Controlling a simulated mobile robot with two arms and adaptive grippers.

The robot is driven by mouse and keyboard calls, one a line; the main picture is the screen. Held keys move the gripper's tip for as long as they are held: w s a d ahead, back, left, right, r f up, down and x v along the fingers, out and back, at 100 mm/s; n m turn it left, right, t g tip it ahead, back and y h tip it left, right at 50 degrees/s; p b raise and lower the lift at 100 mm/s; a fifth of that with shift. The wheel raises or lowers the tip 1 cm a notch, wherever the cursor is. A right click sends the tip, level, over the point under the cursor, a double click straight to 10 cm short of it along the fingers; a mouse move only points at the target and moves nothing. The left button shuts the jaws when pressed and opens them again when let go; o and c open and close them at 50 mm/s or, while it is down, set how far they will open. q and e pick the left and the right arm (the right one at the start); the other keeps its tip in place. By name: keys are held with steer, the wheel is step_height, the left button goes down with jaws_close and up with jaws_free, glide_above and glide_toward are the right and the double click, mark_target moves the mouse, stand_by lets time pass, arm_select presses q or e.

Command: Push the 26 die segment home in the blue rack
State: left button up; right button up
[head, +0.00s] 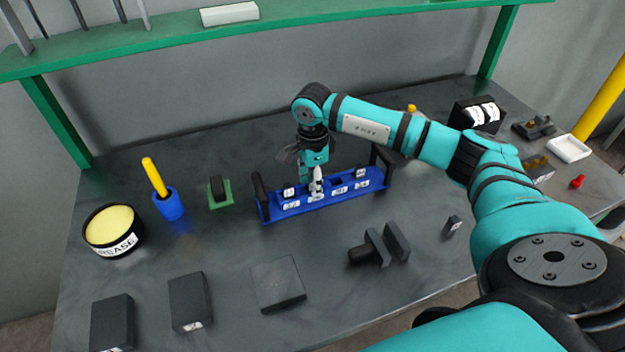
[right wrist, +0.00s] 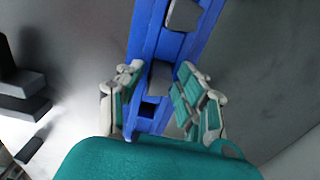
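The blue rack (head: 345,199) stands in the middle of the bench, with white labels along its front and a dark post at each end. Several dark die segments sit in it, including one near its left end (head: 289,190) and one towards the right (head: 360,173). My right gripper (head: 316,188) points down over the rack's middle. In the right wrist view its fingers (right wrist: 160,82) are apart, either side of a dark segment (right wrist: 158,74) in the rack; contact is unclear. The numbers are too small to read, so I cannot tell which segment is 26. My left gripper is out of view.
Left of the rack are a green block stand (head: 220,198), a blue cup (head: 169,206) with a yellow handle, and a grease tin (head: 110,228). Dark blocks (head: 190,302) lie in front. A loose small segment (head: 452,226) lies right. A green shelf (head: 150,44) crosses the back.

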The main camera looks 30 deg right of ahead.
mark_target(312, 178)
steer(key=shift+o, duration=0.8)
step_height(312, 178, up, 12)
stand_by(0.3)
